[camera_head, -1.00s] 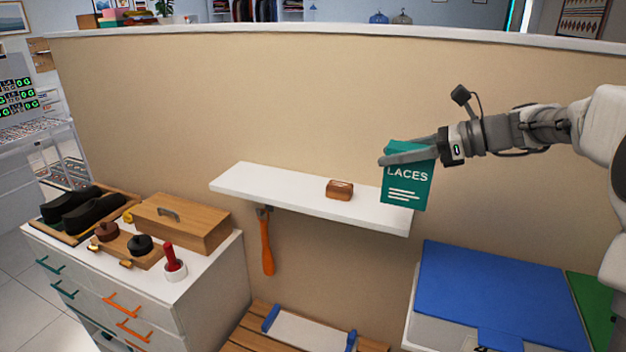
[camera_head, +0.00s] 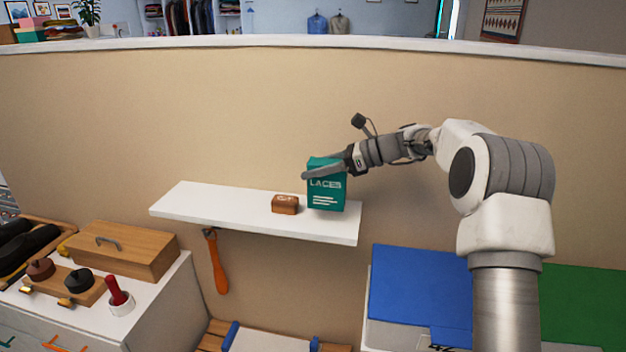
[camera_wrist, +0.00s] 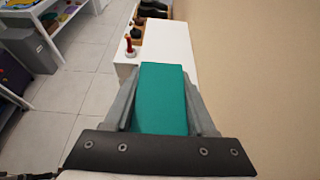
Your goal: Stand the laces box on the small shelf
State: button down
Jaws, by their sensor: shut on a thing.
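The teal laces box (camera_head: 327,190) is upright at the right part of the small white shelf (camera_head: 225,207) in the head view, its lettering facing the camera. Its lower edge appears at the shelf's top surface; I cannot tell whether it touches. My gripper (camera_head: 322,174) comes from the right and is shut on the upper part of the box. In the wrist view the box (camera_wrist: 162,98) lies between the two fingers (camera_wrist: 162,95), its teal top face showing. The box's far side is hidden.
A small brown wooden block (camera_head: 285,204) sits on the shelf just left of the box. An orange shoehorn (camera_head: 217,265) hangs under the shelf. The shelf's left part is clear. A blue lid (camera_head: 420,285) is below right, and a wooden box (camera_head: 122,250) stands on the cabinet at left.

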aim_at(314, 184)
jog(key=shift+w+a+f, duration=0.2)
jog(key=shift+w+f, duration=0.1)
jog(key=shift+w, duration=0.2)
jog(key=shift+f+p, duration=0.45)
jog(key=shift+f, duration=1.55)
jog(key=shift+f, duration=0.1)
jog(key=shift+c, duration=1.1)
grip_release()
jog(key=shift+f, duration=0.1)
